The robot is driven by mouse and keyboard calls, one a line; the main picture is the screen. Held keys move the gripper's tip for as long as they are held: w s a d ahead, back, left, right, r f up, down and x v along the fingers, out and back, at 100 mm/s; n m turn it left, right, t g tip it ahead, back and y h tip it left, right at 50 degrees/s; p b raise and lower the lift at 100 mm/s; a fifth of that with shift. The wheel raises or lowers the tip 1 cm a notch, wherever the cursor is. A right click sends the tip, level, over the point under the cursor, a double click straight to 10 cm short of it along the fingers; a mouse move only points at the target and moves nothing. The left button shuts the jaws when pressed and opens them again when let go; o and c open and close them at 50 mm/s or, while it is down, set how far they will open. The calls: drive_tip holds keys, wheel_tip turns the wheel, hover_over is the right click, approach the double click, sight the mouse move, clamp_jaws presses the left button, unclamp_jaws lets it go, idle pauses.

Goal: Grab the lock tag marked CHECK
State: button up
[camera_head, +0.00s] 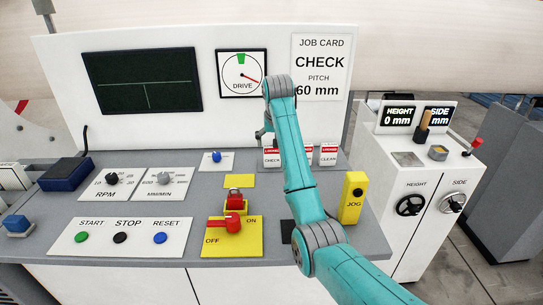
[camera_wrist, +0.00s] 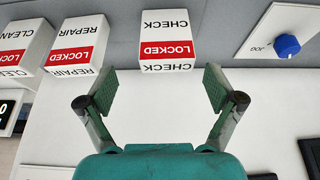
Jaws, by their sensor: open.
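The CHECK lock tag (camera_head: 272,158) is a white block with a red LOCKED band, standing at the back of the grey console, left of the other tags. In the wrist view the CHECK tag (camera_wrist: 166,38) appears upside down, straight ahead of my gripper (camera_wrist: 159,82). The two fingers are wide apart with nothing between them, and the tag lies just beyond their tips, untouched. In the head view my gripper (camera_head: 264,134) is close above the tag and partly hidden by my arm.
The REPAIR tag (camera_wrist: 75,44) and CLEAN tag (camera_wrist: 20,45) stand beside CHECK; in the head view my arm partly covers REPAIR, and CLEAN (camera_head: 328,155) shows right. A blue JOG knob (camera_wrist: 287,46) is on the other side. The white back panel (camera_head: 225,125) rises close behind.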

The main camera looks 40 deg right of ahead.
sight(272, 152)
drive_tip(key=shift+a+x, duration=0.2)
drive_tip(key=shift+x, duration=1.35)
drive_tip(key=shift+a+x, duration=0.2)
drive_tip(key=shift+x, duration=1.4)
drive_tip(key=shift+w, duration=0.2)
drive_tip(key=c, duration=1.2)
